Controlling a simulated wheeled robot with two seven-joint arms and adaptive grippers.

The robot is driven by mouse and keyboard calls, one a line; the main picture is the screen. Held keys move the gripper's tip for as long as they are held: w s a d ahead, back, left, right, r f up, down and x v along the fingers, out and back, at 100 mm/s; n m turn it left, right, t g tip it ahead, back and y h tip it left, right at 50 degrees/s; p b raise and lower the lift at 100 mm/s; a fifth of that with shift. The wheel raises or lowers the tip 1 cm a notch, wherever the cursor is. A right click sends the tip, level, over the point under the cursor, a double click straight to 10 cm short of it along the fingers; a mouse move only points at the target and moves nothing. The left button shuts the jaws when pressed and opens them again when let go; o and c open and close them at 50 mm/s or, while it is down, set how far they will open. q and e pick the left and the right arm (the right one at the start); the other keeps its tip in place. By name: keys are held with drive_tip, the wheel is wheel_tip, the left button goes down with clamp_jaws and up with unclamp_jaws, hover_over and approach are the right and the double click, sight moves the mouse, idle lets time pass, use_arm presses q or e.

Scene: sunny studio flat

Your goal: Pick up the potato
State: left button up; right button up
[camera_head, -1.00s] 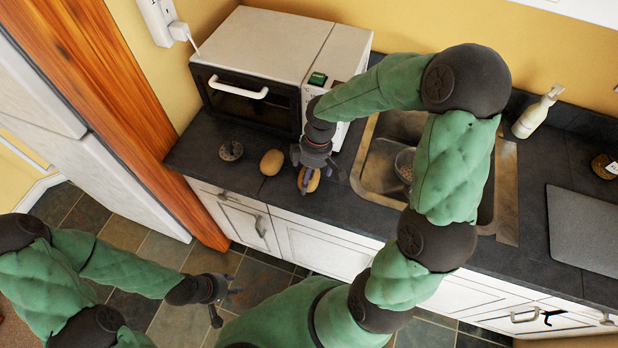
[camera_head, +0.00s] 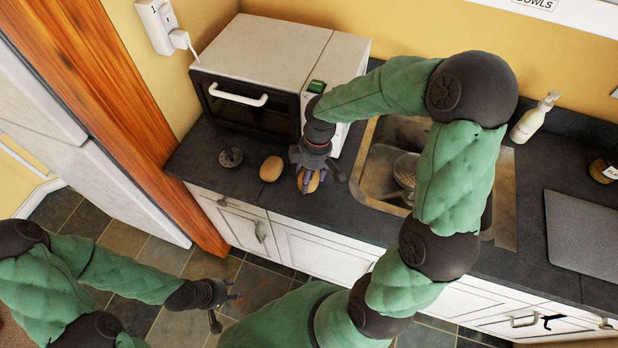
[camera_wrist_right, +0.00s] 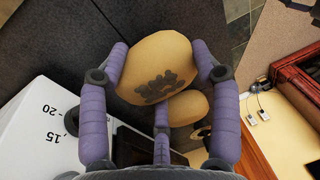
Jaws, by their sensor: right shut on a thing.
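My right gripper (camera_head: 310,172) is shut on a tan potato (camera_head: 312,183) near the front edge of the dark counter. In the right wrist view this potato (camera_wrist_right: 152,62) sits between the purple fingers and carries a dark printed mark. I cannot tell whether it touches the counter. A second tan potato (camera_head: 271,168) lies on the counter just to the left, and it also shows in the right wrist view (camera_wrist_right: 188,108). My left gripper (camera_head: 227,302) is open and empty, low over the tiled floor.
A white microwave (camera_head: 262,55) stands behind the potatoes. A small round dark item (camera_head: 231,157) lies left of them. The sink (camera_head: 379,178), holding a strainer (camera_head: 405,168), is to the right. A soap bottle (camera_head: 533,118) and grey board (camera_head: 583,232) are farther right.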

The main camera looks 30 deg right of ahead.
use_arm(q)
wheel_tip(320, 180, up, 3)
drive_tip(key=p, duration=0.3)
drive_tip(key=shift+r, duration=0.15)
use_arm(e)
drive_tip(key=s+a+r, duration=0.4)
drive_tip(key=s+r, duration=0.6)
drive_tip(key=s, duration=0.3)
drive_tip(key=shift+a+r, duration=0.35)
drive_tip(key=shift+a, duration=0.05)
drive_tip(key=shift+s, duration=0.1)
